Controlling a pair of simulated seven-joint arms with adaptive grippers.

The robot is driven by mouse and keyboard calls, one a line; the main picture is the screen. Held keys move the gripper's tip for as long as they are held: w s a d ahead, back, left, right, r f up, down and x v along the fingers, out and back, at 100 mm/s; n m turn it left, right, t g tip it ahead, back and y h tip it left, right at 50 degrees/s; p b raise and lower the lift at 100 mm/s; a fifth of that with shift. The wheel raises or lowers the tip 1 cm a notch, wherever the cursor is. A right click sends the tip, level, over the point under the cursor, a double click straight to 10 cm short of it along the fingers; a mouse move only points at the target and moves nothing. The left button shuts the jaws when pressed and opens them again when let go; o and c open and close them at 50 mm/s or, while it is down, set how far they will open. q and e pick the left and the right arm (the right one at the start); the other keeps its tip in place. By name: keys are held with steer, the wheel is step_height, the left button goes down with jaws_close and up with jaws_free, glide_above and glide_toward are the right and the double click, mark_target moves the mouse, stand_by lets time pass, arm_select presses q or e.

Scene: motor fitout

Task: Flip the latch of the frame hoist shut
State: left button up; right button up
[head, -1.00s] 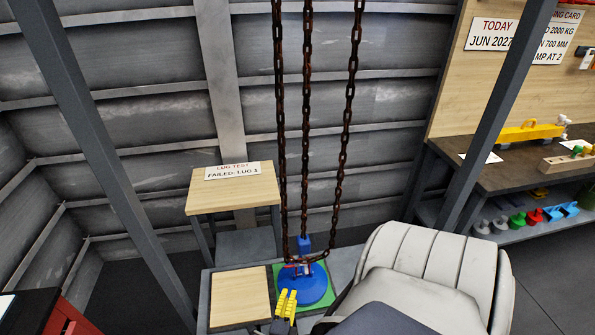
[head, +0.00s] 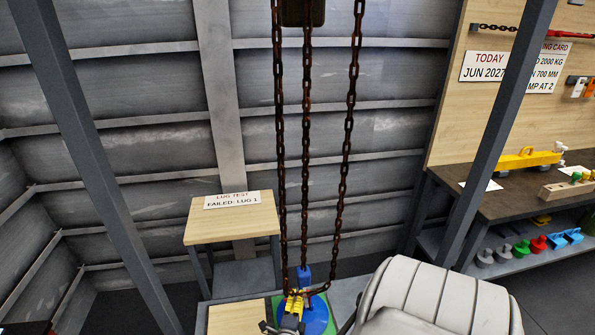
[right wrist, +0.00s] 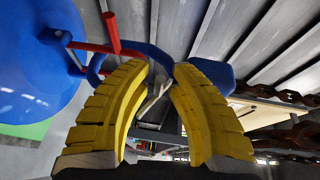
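The frame hoist's rusty chains (head: 306,150) hang down to a blue hook part (head: 303,277) low in the head view, above a round blue piece (head: 318,318). My right gripper (head: 294,303), with yellow fingers, is at the hook and hides much of it. In the right wrist view the blue hook (right wrist: 150,52) curves past the tips of the yellow fingers (right wrist: 160,75). A narrow gap shows between the tips, and I see nothing clamped there. A red bar (right wrist: 111,34) crosses left of the tips. I cannot clearly make out the latch. My left gripper is out of view.
A small table (head: 232,228) with a lug test sign stands behind left. A workbench (head: 500,200) is at the right. Frame posts (head: 95,160) rise on both sides. Chain links (right wrist: 285,97) lie near the right finger.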

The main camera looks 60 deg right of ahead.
steer(key=shift+d, duration=0.1)
steer(key=shift+c, duration=0.3)
jaws_close()
steer(key=shift+f, duration=0.1)
steer(key=shift+w+d+f+m+t+h, duration=0.15)
steer(key=shift+m+h, duration=0.1)
steer(key=shift+h, duration=0.3)
steer(key=shift+d+f+m+t+h, duration=0.1)
steer(key=shift+m+t+h, duration=0.15)
steer(key=shift+h, duration=0.25)
steer(key=shift+w+d+f+m+t+h, duration=0.1)
steer(key=shift+m+h, duration=0.2)
steer(key=shift+h, duration=0.25)
steer(key=shift+d+f+m+h, duration=0.1)
steer(key=shift+f+m+h, duration=0.1)
steer(key=shift+m+h, duration=0.3)
steer(key=shift+r+h, duration=0.1)
steer(key=shift+h, duration=0.3)
steer(key=shift+o, duration=0.3)
jaws_free()
steer(key=shift+w, duration=0.1)
